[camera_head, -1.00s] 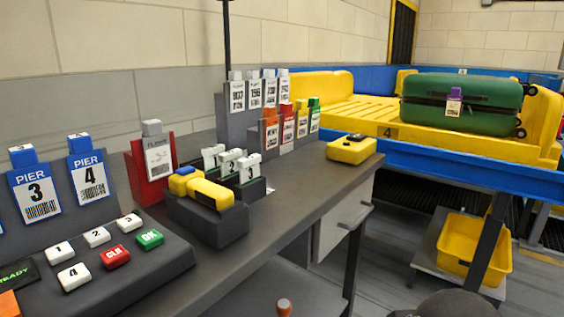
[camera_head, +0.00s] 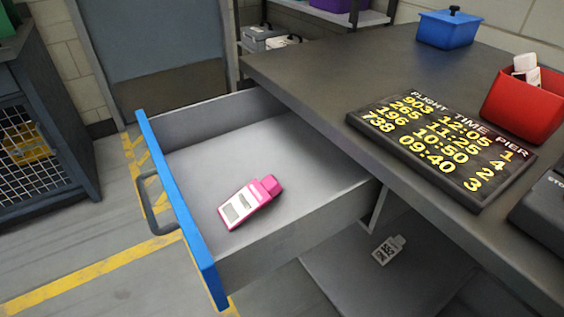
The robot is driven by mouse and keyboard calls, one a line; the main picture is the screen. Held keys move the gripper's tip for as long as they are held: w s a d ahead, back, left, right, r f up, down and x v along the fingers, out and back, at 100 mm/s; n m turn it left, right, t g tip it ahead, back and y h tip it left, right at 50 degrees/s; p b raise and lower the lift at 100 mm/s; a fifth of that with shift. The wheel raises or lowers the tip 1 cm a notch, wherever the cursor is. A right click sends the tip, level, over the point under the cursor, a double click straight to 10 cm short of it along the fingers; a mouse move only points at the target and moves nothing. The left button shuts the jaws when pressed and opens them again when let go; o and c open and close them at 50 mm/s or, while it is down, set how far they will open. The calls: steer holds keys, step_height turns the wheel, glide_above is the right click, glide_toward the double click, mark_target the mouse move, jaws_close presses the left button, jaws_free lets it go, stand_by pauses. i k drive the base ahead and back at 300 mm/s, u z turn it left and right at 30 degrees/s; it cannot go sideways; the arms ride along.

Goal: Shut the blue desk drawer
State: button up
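The blue-fronted desk drawer (camera_head: 178,205) is pulled well out from under the dark desk top (camera_head: 330,72). Its grey handle (camera_head: 153,204) is on the outer side of the blue front, at the left. My gripper is not in view.
A flight board (camera_head: 440,145), a red bin (camera_head: 524,105) and a blue lidded box (camera_head: 446,28) sit on the desk. A white-labelled tag (camera_head: 388,249) lies on a lower shelf. A dark mesh cabinet (camera_head: 40,130) stands at left. Open floor lies between it and the drawer.

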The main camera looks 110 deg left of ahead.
mark_target(203, 154)
steer(key=u, duration=1.35)
steer(key=k, duration=0.15)
steer(key=u, duration=2.3)
steer(key=k, duration=0.55)
steer(key=u, duration=0.95)
steer(key=i, duration=0.5)
steer(key=z, duration=0.05)
